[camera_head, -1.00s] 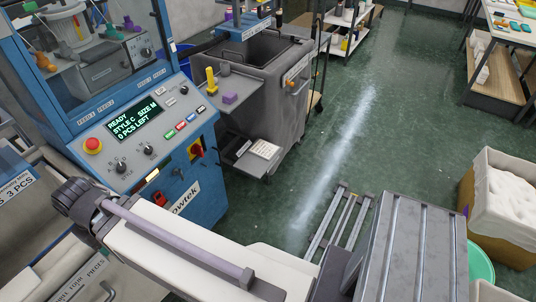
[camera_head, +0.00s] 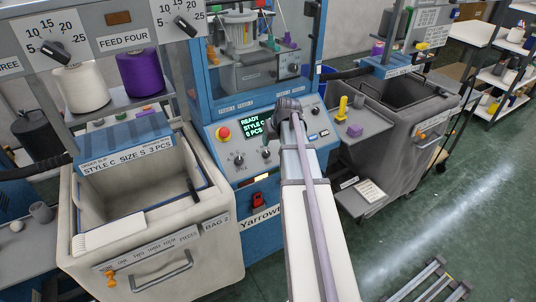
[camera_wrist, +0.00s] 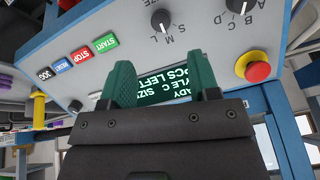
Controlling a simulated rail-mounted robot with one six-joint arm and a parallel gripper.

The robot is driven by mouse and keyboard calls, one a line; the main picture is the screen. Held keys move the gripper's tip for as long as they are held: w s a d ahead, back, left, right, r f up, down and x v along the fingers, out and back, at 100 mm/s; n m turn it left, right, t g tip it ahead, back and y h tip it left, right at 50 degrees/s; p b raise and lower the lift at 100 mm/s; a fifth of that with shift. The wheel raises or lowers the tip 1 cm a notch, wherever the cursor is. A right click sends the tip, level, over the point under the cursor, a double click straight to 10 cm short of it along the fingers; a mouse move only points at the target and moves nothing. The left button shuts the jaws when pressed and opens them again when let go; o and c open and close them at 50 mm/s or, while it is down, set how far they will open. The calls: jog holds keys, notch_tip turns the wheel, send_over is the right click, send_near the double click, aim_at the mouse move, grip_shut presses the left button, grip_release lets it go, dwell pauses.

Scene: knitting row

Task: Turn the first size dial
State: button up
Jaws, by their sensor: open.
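The size dial, a small black knob marked S, M, L, is at the top of the upside-down wrist view (camera_wrist: 160,19) and on the machine's panel in the head view (camera_head: 265,152). I cannot read its pointer surely. My gripper (camera_wrist: 166,75) is open, its two green fingers apart and empty, over the panel. In the wrist view the fingers frame the display (camera_wrist: 165,92) and are clear of the dial. The head view hides the fingers behind my wrist. The style dial (camera_wrist: 241,8), marked A to D, is beside the size dial; it also shows in the head view (camera_head: 239,158).
The red stop button (camera_wrist: 258,72) and the START (camera_wrist: 105,43), STOP and RESET buttons flank the display. A card (camera_head: 129,158) reading style C, size S, 3 pcs tops the white bin (camera_head: 190,262). A grey bin (camera_head: 405,150) stands right of the machine.

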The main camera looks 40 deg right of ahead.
aim_at(267, 153)
jog(key=b+x, duration=0.8)
jog(key=x, duration=0.2)
jog(key=shift+f+b, duration=0.3)
jog(key=shift+b, duration=0.05)
jog(key=shift+a+r, duration=0.1)
jog(key=shift+r, duration=0.1)
jog(key=c, duration=0.9)
